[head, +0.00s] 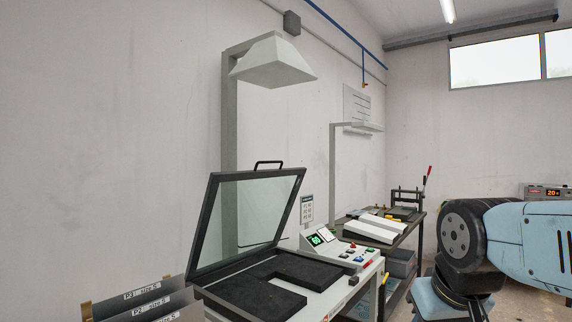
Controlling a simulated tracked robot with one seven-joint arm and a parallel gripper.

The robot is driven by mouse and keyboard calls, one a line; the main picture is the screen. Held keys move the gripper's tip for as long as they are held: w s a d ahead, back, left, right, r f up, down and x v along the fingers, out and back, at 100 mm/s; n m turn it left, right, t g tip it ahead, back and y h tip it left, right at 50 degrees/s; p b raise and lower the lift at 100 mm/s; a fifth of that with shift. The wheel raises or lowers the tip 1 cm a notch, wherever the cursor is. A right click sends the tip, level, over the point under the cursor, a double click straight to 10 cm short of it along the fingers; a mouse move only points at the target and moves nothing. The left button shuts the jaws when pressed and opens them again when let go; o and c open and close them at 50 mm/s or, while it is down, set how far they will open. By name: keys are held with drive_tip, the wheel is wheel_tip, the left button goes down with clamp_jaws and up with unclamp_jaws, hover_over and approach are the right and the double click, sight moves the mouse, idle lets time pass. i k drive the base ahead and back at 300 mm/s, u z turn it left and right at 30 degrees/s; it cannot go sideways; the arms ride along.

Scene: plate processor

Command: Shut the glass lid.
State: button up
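The glass lid (262,208) is a clear pane in a black frame. It stands open, raised steeply and leaning back over the plate processor (318,278). A black bar handle (268,163) sits on its upper edge. Under the lid, the bed holds black foam (255,294) with a cut-out at its right side. My blue arm shows at the right edge, well apart from the lid.
A control panel (340,246) with a green display stands right of the bed. A lamp hood (275,62) on a post hangs above the lid. Labelled plate holders (150,302) stand at lower left. A bench (402,228) with equipment is behind.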

sight(192, 273)
drive_tip(key=u, duration=0.05)
drive_tip(key=i, duration=1)
drive_tip(key=u, duration=0.45)
